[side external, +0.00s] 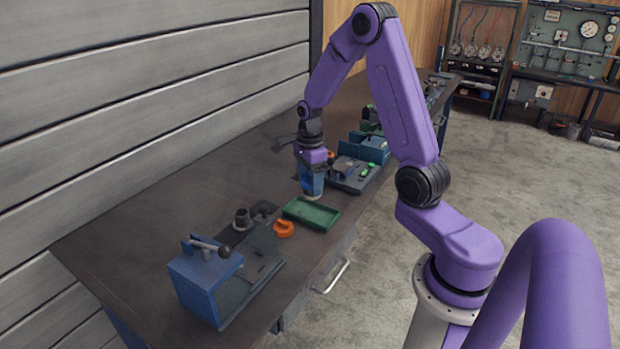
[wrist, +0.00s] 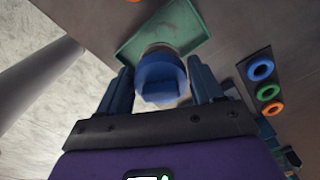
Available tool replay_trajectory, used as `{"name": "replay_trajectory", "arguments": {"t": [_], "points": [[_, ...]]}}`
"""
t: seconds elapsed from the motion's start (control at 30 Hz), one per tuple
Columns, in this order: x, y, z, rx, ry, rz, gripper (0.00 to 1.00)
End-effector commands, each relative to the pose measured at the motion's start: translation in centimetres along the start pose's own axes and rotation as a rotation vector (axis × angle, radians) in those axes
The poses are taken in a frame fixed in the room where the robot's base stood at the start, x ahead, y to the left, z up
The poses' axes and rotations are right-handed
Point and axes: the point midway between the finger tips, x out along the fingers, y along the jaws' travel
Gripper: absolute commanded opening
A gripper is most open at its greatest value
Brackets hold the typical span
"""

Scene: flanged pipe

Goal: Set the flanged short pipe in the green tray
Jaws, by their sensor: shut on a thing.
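My gripper (side external: 312,188) is shut on the flanged short pipe, just above and behind the green tray (side external: 325,222). In the wrist view the pipe (wrist: 158,72) shows as a blue round piece between the two dark blue fingers (wrist: 160,92), with a paler rim beyond it.
An orange part (side external: 284,228) lies left of the tray. A blue vise-like fixture (side external: 205,278) stands at the front left of the bench. A dark plate with coloured rings (wrist: 262,72) and a blue block (side external: 374,147) are to the right.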

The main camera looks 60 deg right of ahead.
Motion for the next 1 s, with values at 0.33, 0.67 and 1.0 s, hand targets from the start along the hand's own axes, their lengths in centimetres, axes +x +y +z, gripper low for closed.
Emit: {"name": "replay_trajectory", "arguments": {"t": [0.33,0.67,1.0], "points": [[0.6,0.0,0.0,0.0,0.0,-0.001,0.31],[1.2,0.0,0.0,0.0,0.0,0.001,0.31],[1.7,0.0,0.0,0.0,0.0,-0.001,0.31]]}}
